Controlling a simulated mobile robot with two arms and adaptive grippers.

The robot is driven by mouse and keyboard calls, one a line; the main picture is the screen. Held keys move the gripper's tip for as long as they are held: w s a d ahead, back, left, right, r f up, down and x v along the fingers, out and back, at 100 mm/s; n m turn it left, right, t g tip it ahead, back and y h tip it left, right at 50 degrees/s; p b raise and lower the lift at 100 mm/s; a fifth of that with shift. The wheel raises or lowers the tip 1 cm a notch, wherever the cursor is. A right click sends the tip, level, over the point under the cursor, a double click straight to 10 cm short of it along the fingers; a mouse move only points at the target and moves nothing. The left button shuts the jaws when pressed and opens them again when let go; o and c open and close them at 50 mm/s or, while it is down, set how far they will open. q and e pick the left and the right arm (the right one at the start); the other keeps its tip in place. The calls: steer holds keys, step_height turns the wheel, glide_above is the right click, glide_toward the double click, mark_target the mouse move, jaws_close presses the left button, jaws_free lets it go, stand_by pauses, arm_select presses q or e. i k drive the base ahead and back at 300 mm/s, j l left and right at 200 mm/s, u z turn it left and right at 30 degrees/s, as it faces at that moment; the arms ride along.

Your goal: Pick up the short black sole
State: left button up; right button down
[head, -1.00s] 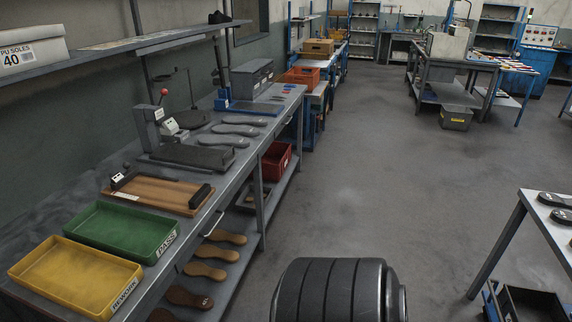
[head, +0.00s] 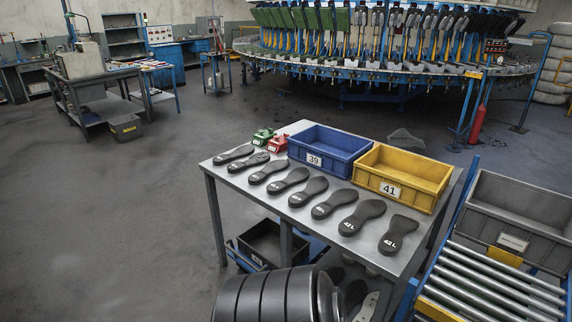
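Several black soles lie in a slanting row on the grey metal table. The row runs from a far-left sole (head: 234,153) past a middle sole (head: 308,191) to two near-right soles (head: 362,217) (head: 398,235) with white markings that appear to read 42L. The far soles look smaller, but they are also farther off, so I cannot tell which is the short one. All lie flat and apart from one another. Neither of my grippers is in view.
On the table (head: 230,183) stand a blue crate (head: 335,160) marked 39, a yellow crate (head: 395,190) marked 41, and green (head: 263,137) and red (head: 278,144) objects. A roller conveyor (head: 490,285) with a grey bin (head: 515,220) is at right. Floor left of the table is clear.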

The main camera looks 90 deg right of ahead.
mark_target(390, 244)
steer(key=z, duration=3.65)
